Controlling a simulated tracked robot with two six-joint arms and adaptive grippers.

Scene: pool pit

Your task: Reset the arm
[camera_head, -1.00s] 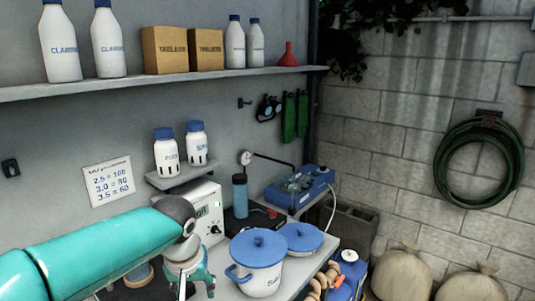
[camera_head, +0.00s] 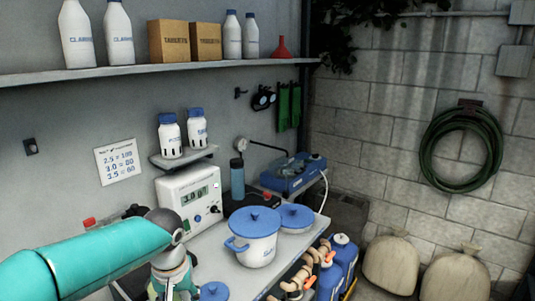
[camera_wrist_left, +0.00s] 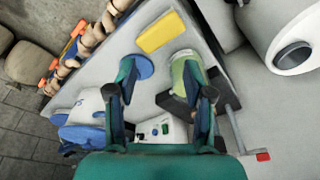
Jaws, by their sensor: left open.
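My left arm, teal with a grey joint, comes in from the lower left of the head view. Its gripper (camera_head: 172,284) points down over the bench, partly cut off by the bottom edge. In the left wrist view the two fingers (camera_wrist_left: 158,85) are spread apart, so the gripper is open. A pale green container (camera_wrist_left: 186,75) shows behind the right-hand finger, and a blue disc (camera_wrist_left: 139,67) behind the left-hand one. I cannot tell whether either touches a finger. My right gripper is not in view.
On the bench (camera_head: 222,262) stand a white pot with a blue lid (camera_head: 255,238), a white meter (camera_head: 190,196) and a blue device (camera_head: 294,173). A yellow block (camera_wrist_left: 161,32) lies on it. A shelf (camera_head: 150,68) with bottles runs above. Sacks (camera_head: 392,264) stand right.

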